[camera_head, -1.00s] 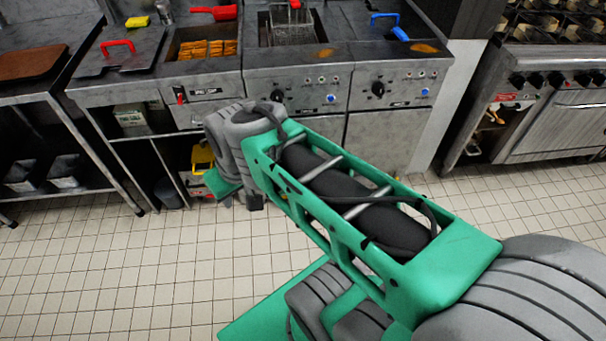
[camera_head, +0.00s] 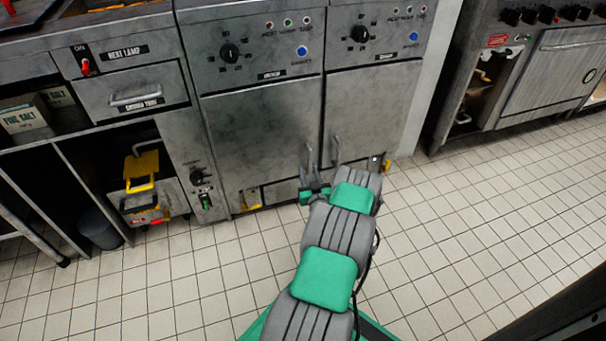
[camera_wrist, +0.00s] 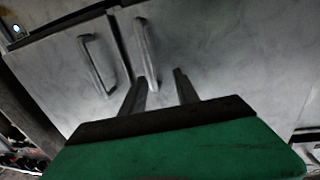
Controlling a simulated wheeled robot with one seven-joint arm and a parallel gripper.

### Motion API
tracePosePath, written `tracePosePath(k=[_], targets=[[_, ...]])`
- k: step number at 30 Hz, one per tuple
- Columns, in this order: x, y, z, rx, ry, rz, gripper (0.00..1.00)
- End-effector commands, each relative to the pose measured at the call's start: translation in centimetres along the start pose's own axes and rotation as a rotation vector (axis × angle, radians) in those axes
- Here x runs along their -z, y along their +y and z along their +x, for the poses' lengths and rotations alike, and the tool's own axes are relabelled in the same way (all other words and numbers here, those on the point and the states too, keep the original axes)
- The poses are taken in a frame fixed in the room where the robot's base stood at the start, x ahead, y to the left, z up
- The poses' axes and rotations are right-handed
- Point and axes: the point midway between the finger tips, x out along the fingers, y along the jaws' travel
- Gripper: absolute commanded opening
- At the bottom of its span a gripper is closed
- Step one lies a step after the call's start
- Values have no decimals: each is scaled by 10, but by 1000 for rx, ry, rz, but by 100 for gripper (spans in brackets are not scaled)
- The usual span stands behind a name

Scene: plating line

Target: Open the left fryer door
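The left fryer door (camera_head: 260,137) is a grey metal panel, shut. Its upright bar handle (camera_head: 308,160) is near its right edge, beside the handle of the right fryer door (camera_head: 368,108). My gripper (camera_head: 312,188) is low in front of the left door's handle, near its lower end. In the wrist view, which seems turned over, two dark fingers (camera_wrist: 160,78) stand apart. The left door's handle (camera_wrist: 146,48) is ahead of them, nearer the left finger; whether they touch is unclear. The right door's handle (camera_wrist: 97,65) is further left.
A drawer (camera_head: 133,91) and an open shelf with a yellow-handled item (camera_head: 140,184) stand left of the fryer. An oven range (camera_head: 548,75) stands at the right. The tiled floor (camera_head: 470,220) in front is clear.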

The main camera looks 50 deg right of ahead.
Motion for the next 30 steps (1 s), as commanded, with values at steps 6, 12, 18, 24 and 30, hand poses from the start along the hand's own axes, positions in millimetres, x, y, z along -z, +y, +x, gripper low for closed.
tracePosePath(k=[6, 12, 18, 24, 30], targets=[[-15, 19, 10, -54, 11, 3, 37], [-15, 19, 50, -52, 11, 2, 37], [-13, 21, 68, -54, 8, 6, 37], [-12, 21, 69, -54, 7, 8, 37], [-12, 21, 69, -53, 7, 7, 22]])
